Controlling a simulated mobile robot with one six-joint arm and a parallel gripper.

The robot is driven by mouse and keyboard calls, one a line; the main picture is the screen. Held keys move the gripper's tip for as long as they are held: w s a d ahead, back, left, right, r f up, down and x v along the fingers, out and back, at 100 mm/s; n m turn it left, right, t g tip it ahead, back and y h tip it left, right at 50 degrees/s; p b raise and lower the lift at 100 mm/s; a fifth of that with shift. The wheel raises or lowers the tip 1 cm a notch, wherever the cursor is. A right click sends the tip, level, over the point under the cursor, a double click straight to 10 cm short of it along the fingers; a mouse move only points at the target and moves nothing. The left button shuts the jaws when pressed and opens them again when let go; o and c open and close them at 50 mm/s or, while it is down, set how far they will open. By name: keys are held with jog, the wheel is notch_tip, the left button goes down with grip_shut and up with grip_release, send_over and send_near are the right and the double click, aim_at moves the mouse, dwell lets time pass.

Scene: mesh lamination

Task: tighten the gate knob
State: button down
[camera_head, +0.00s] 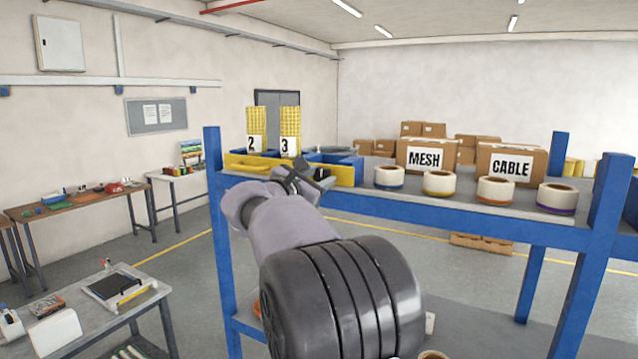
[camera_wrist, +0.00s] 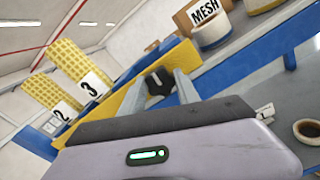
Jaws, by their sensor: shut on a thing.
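The gate is a yellow bar (camera_head: 345,176) along the front of the blue bins on the shelf. In the wrist view the yellow gate (camera_wrist: 187,58) runs diagonally behind the gripper fingers. The gate knob (camera_wrist: 158,82) is small and black and sits at the gate's front face. My gripper (camera_wrist: 158,88) is shut on the knob, with one grey finger on each side of it. In the head view my gripper (camera_head: 303,178) is at the gate, and my arm and wrist hide part of the gate's front. Whether the knob is tight cannot be seen.
Yellow mesh pieces labelled 2 (camera_head: 256,125) and 3 (camera_head: 290,127) stand behind the gate. Tape rolls (camera_head: 439,184) line the shelf to the right, before MESH (camera_head: 428,156) and CABLE (camera_head: 510,166) boxes. A blue shelf post (camera_head: 219,230) stands left of my arm.

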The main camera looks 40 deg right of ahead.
jog(key=m+b, duration=0.1)
jog(key=b, duration=0.1)
jog(key=m+b, duration=0.2)
jog(key=shift+f, duration=0.35)
jog(key=m+b, duration=0.5)
jog(key=shift+s+m, duration=0.1)
jog(key=shift+m, duration=0.3)
jog(key=m+b, duration=0.3)
jog(key=m, duration=0.1)
jog(key=shift+m+b, duration=0.8)
jog(key=shift+m, duration=1.3)
jog(key=c, duration=0.9)
grip_release()
